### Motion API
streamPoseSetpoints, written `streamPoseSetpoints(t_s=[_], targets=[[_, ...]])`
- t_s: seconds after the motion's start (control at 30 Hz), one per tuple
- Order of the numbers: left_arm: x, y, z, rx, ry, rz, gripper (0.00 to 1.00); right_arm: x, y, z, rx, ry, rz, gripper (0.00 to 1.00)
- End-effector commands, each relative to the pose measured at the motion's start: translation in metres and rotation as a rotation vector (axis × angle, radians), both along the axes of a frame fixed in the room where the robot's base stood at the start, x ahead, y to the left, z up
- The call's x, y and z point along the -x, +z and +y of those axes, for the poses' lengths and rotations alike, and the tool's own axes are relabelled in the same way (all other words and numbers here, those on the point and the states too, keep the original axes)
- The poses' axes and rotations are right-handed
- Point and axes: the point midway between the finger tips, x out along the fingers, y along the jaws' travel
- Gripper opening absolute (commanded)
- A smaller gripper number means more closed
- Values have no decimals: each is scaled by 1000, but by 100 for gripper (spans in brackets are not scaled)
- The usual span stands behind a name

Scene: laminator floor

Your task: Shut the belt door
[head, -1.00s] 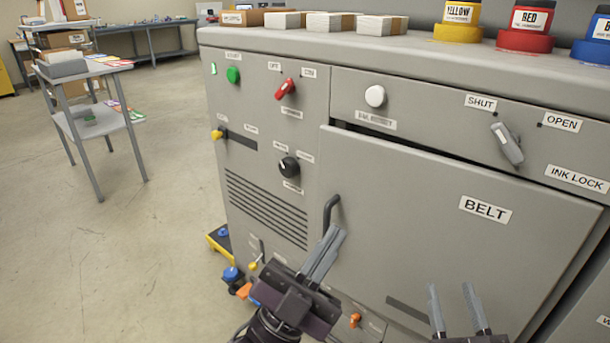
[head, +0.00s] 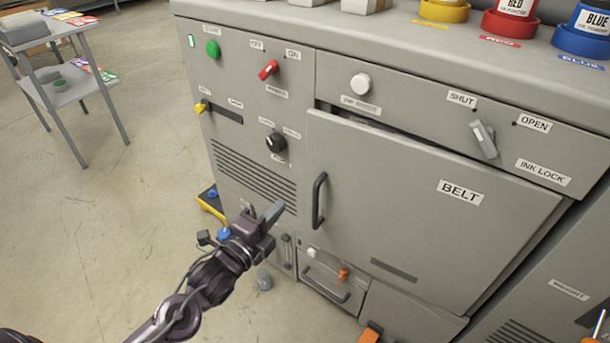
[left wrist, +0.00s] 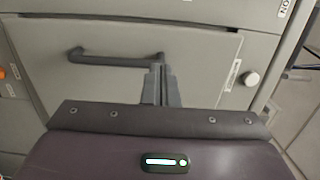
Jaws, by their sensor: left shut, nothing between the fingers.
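The belt door (head: 420,225) is a grey panel labelled BELT on the front of the grey machine. A dark gap shows along its top edge, and the panel stands slightly proud of the frame. Its dark upright handle (head: 318,200) is near its left edge. My left gripper (head: 272,212) is shut and empty, left of the handle in the head view. In the left wrist view the closed fingers (left wrist: 160,85) show in front of the door, near one end of the handle (left wrist: 115,58); I cannot tell whether they touch. My right gripper is out of view.
Above the door are a white knob (head: 360,83) and the ink lock lever (head: 484,138). A lower panel with its own handle (head: 326,287) is below. Ink pots (head: 510,18) stand on top. The floor (head: 120,220) at left is open, with a small table (head: 70,80) behind.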

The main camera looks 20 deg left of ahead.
Motion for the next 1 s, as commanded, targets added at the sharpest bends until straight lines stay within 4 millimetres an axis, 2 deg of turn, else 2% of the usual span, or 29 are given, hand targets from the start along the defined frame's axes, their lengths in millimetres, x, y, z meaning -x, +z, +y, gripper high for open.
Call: streamPoseSetpoints(t_s=[0.3,0.53,0.73,1.0], targets=[[-60,2,-16,4,0,-5,0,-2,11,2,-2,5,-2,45],[-98,1,-26,4,0,-3,0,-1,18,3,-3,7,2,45],[-114,1,-30,3,-1,-1,0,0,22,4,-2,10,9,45],[-116,1,-31,3,-1,-1,0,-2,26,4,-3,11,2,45]])
